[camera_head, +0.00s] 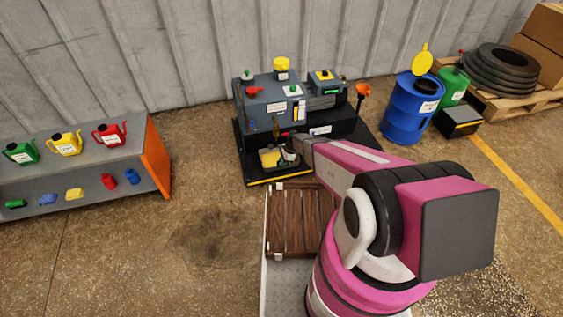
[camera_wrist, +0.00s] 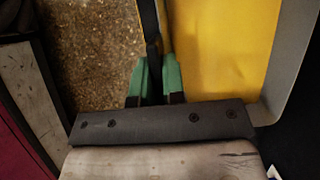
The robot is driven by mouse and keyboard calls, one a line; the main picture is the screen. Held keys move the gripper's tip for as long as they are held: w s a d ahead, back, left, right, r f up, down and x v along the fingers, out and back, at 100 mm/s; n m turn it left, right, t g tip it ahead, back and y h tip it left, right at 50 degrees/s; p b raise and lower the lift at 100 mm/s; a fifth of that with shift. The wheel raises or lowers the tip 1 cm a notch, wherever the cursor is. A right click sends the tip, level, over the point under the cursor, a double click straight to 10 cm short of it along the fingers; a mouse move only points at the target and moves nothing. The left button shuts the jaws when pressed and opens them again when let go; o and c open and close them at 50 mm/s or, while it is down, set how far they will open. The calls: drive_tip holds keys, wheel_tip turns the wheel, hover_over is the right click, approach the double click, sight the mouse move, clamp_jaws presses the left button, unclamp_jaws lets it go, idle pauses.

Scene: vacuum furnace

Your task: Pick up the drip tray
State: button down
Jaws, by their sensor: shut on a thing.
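The drip tray (camera_head: 269,158), a dark-rimmed tray with a yellow inside, is at the front of the machine's black base in the head view. In the wrist view the tray (camera_wrist: 225,45) fills the upper right, with its yellow inside and grey rim. My gripper (camera_wrist: 155,82) has green fingertips, one on each side of the tray's dark near wall, and is shut on it. In the head view my gripper (camera_head: 289,154) is at the tray's right side. I cannot tell whether the tray is lifted clear of the base.
A dark machine (camera_head: 270,103) stands directly behind the tray. A wooden slatted platform (camera_head: 288,225) lies in front. A grey bench (camera_head: 85,165) with cans is at left; a blue drum (camera_head: 405,122) is at right. The floor at front left is clear.

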drive_tip(key=shift+r, duration=0.7)
wheel_tip(320, 180, up, 3)
drive_tip(key=shift+s+f, duration=0.1)
drive_tip(key=shift+f, duration=0.1)
drive_tip(key=s+a+r, duration=0.6)
drive_tip(key=s, duration=0.3)
drive_tip(key=shift+s+a+r, duration=0.15)
drive_tip(key=shift+a+r, duration=0.25)
